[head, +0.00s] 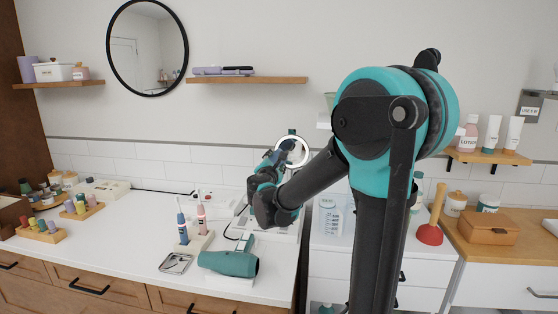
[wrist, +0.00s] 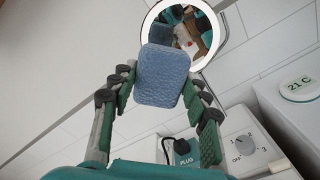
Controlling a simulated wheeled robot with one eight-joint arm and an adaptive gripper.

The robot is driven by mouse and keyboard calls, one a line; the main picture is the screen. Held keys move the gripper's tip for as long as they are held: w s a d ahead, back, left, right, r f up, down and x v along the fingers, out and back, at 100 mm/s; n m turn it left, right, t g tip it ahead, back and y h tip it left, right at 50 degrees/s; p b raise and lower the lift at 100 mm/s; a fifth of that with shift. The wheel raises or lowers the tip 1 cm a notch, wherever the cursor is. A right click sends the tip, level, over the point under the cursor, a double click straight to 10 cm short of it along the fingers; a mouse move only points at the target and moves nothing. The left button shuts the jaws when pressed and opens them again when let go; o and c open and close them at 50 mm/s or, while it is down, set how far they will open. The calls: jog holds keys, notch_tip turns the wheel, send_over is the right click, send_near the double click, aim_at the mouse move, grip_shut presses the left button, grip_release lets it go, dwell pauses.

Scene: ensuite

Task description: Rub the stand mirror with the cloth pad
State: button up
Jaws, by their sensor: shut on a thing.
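The cloth pad (wrist: 162,76) is a blue, rounded block, held upright between the two fingers of my gripper (wrist: 160,84). The stand mirror (wrist: 208,38) is round with a pale rim, just beyond the pad in the wrist view. The pad covers its lower left part, and the glass reflects a bluish shape and teal parts. I cannot tell whether pad and glass touch. In the head view my gripper (head: 277,158) is right at the stand mirror (head: 307,152), over the back of the counter. The pad is hard to make out there, and the mirror's stand is hidden.
A teal hair dryer (head: 228,263) lies on the counter (head: 135,235) near the front, beside toothbrushes in a holder (head: 198,241). A heater-like box with a dial (wrist: 243,141) stands below my gripper. A plunger (head: 431,232) stands right of my arm. The counter's left middle is clear.

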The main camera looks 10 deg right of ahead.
aim_at(281, 146)
jog(key=shift+w, duration=0.15)
jog(key=shift+r+x, duration=0.25)
jog(key=shift+x, duration=0.9)
jog(key=shift+r+x, duration=0.25)
jog(key=shift+x, duration=0.85)
jog(key=shift+r+x, duration=0.25)
jog(key=shift+x, duration=0.9)
jog(key=shift+x, duration=1)
jog(key=shift+d, duration=0.15)
jog(key=d, duration=0.1)
jog(key=s+d, duration=0.1)
jog(key=d, duration=0.1)
jog(key=shift+s+d, duration=0.2)
jog(key=shift+d, duration=0.1)
jog(key=shift+w+a, duration=0.25)
jog(key=shift+a, duration=0.4)
jog(key=shift+w+a, duration=0.3)
jog(key=shift+a, duration=0.3)
jog(key=shift+w+a, duration=0.25)
jog(key=shift+a, duration=0.4)
